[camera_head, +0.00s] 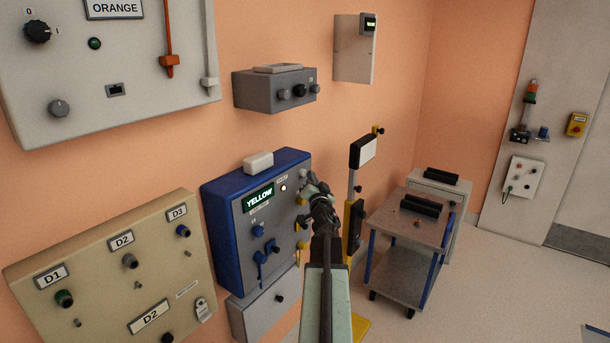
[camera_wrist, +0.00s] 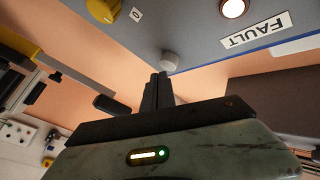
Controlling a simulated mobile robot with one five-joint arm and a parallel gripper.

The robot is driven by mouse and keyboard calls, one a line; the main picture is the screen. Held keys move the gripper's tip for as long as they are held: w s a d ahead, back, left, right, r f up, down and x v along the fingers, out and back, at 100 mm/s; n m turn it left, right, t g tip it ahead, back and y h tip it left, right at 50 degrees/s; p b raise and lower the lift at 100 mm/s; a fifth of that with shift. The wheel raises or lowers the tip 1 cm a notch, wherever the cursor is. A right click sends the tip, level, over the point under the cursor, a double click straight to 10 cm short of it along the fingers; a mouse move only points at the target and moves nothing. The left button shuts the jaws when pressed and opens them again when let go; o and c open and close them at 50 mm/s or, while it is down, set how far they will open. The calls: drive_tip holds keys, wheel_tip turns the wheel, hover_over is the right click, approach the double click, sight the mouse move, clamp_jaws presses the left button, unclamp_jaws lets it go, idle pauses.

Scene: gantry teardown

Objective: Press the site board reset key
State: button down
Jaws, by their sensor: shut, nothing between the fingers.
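A blue-cased board (camera_head: 292,156) with a grey face and a lit YELLOW display (camera_head: 258,198) hangs on the wall. In the wrist view its face (camera_wrist: 205,22) appears upside down, with a FAULT label (camera_wrist: 256,29) beside a lit round button (camera_wrist: 233,8). A pale round key (camera_wrist: 170,61) sticks out near the board's edge; no reset label is readable. My gripper (camera_head: 312,181) is at the board's upper right. Its fingers (camera_wrist: 159,82) are shut and empty, pointing towards the pale key. I cannot tell whether they touch it.
A yellow knob (camera_wrist: 103,9) is on the board near the fingers. A black-and-white device on a stand (camera_head: 363,151) and a grey cart (camera_head: 411,221) stand to the right. A grey box (camera_head: 274,90) hangs above, and a beige panel (camera_head: 100,262) is at left. Floor at right is clear.

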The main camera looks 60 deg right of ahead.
drive_tip(key=shift+w, duration=0.5)
idle(0.6)
drive_tip(key=shift+s, duration=0.95)
drive_tip(key=s, duration=0.6)
idle(0.7)
